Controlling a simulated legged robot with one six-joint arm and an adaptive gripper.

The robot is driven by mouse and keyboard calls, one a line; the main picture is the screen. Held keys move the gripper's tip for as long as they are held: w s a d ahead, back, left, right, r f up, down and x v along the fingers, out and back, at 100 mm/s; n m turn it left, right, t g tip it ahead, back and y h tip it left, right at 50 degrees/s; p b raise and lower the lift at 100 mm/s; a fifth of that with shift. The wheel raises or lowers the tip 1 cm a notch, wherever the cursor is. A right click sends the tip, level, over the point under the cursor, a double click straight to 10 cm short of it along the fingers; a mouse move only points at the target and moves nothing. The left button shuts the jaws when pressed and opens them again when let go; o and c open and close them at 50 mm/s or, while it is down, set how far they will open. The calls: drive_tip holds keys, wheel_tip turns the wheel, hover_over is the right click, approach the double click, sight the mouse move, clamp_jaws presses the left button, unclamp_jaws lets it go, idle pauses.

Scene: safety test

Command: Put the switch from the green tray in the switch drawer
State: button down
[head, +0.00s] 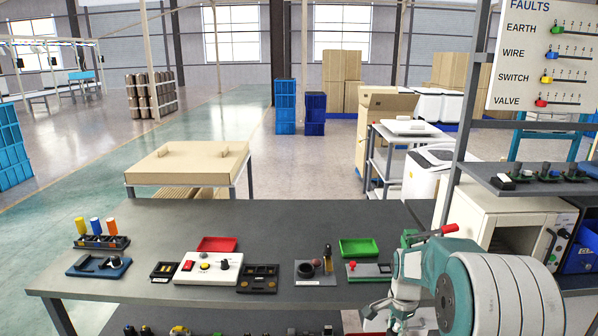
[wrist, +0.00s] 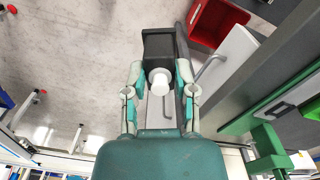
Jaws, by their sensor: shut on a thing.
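In the wrist view my gripper (wrist: 159,72) has its two fingers on either side of a black block with a white round knob (wrist: 160,82), which looks like the switch. It is held in the air, above the floor in that view. In the head view my gripper (head: 405,290) is at the table's front right, and the held thing is hidden or too small to make out. The green tray (head: 360,248) on the table looks empty. A white drawer front (wrist: 228,58) with a grey bar handle and a red bin (wrist: 217,22) show beyond the block; no drawer label is readable.
The grey table (head: 200,215) carries a red tray (head: 217,244), a white panel box (head: 208,268) and several small fixtures. A red-handled device (head: 440,231) is partly behind my arm. A shelf (head: 545,186) and a white oven (head: 515,235) stand at the right.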

drive_tip(key=s+a+f+n, duration=0.1)
drive_tip(key=a+f+n, duration=0.7)
drive_tip(key=n, duration=0.5)
drive_tip(key=shift+s+a+f, duration=0.15)
drive_tip(key=shift+a+f, duration=0.1)
drive_tip(key=shift+f, duration=0.2)
drive_tip(key=shift+r, duration=0.1)
